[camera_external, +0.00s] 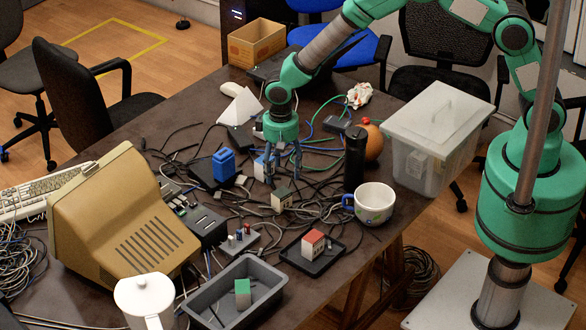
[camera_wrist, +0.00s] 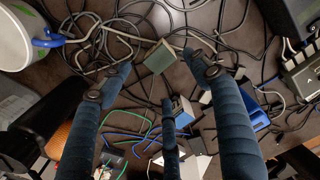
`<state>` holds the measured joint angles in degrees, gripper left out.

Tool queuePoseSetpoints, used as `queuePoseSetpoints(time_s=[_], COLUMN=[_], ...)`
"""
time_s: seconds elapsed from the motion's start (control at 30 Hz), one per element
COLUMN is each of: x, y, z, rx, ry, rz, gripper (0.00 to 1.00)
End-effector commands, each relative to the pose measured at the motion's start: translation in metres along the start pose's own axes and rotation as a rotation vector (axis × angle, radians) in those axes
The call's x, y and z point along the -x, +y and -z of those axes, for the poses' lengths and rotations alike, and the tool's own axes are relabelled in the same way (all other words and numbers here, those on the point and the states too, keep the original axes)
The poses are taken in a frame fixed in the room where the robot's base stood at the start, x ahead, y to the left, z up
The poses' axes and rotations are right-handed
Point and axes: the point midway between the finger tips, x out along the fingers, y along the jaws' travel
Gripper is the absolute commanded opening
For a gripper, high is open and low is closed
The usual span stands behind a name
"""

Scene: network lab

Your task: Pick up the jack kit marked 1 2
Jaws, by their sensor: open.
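Several small box-shaped kits lie about the table; I cannot read a 1 2 mark on any. A white kit with a grey-green top (camera_external: 283,199) sits among cables just in front of my gripper (camera_external: 281,176). It also shows in the wrist view (camera_wrist: 160,58), between the tips of two fingers. A blue-and-white kit (camera_external: 261,166) is beside my fingers, partly hidden; in the wrist view it (camera_wrist: 182,112) is by the third finger. A red-topped kit (camera_external: 313,243) sits on a black tray, and a green kit (camera_external: 243,292) in a grey bin. My gripper is open, fingers pointing down.
Loose cables cover the middle of the table. A white mug (camera_external: 375,204), a black cylinder (camera_external: 354,172) and an orange ball (camera_external: 373,142) stand to the right. A blue block (camera_external: 224,164) is left of my gripper. A clear lidded bin (camera_external: 433,135) stands at the right edge.

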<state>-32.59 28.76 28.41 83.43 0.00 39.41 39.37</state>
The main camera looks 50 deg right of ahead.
Motion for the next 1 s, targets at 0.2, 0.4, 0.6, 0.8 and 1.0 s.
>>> queuePoseSetpoints(time_s=[0.2,0.4,0.6,0.8,1.0], x=[-0.036,-0.057,-0.062,-0.062,-0.069], y=[0.0,0.0,0.0,0.0,0.001], z=[0.0,0.0,0.0,0.0,0.0], rx=[0.0,0.0,0.0,0.0,0.0], ry=[-0.001,0.0,0.001,0.0,-0.001], rz=[-0.001,0.0,0.0,0.0,-0.001], gripper=[0.62,0.62,0.62,0.62,0.62])
